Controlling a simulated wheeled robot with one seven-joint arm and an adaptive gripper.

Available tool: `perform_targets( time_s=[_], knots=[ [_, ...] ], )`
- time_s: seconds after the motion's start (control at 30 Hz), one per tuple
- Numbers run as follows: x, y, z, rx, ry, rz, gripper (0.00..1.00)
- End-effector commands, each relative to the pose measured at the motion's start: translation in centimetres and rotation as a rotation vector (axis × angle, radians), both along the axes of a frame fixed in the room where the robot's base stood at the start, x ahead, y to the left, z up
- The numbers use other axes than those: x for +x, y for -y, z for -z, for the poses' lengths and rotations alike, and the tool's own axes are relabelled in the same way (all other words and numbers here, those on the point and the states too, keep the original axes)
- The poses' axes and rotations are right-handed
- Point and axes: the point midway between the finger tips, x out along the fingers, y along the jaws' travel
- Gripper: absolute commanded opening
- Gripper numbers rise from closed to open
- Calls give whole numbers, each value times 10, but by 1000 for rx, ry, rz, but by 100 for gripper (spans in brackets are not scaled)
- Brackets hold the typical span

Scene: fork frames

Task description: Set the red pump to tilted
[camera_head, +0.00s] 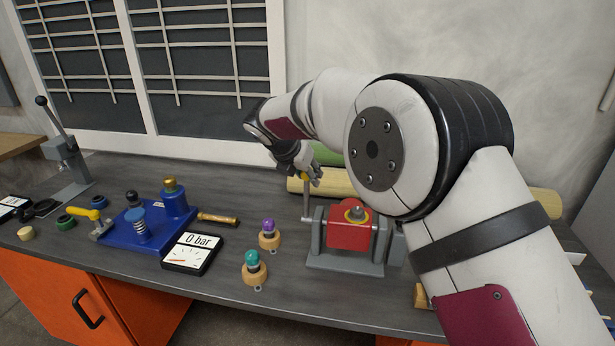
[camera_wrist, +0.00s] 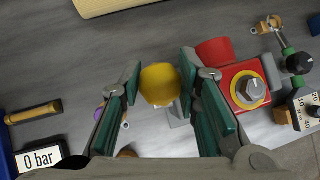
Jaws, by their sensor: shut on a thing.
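The red pump (camera_head: 349,236) sits in a grey bracket on the bench. A yellow ring with a grey centre shows on its upper face; it also shows in the wrist view (camera_wrist: 242,84). A grey rod (camera_head: 306,200) stands nearly upright at its left side. My gripper (camera_head: 305,174) is at the rod's top end. In the wrist view, a yellow ball knob (camera_wrist: 160,84) lies between my gripper's green-padded fingers (camera_wrist: 162,92), and they are shut on it. My fingers hide part of the knob in the head view.
A blue unit (camera_head: 150,228) and a gauge reading 0 bar (camera_head: 191,252) stand to the left. Purple-topped (camera_head: 268,226) and teal-topped (camera_head: 252,260) knobs stand between. A pale cylinder (camera_head: 335,183) lies behind. My arm hides the right side of the bench.

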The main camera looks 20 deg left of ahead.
Motion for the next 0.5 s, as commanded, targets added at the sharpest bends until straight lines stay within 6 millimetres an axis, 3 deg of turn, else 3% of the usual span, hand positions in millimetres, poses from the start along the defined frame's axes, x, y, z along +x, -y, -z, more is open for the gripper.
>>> perform_targets(
  time_s=[0.33, 0.37, 0.43, 0.5],
  knots=[
    [1, -2, -2, 5, 5, -3, 0],
    [1, -2, -2, 5, 5, -3, 36],
    [0, -2, -2, 4, 4, -2, 50],
    [0, -1, -2, 4, 3, -2, 50]
  ],
)
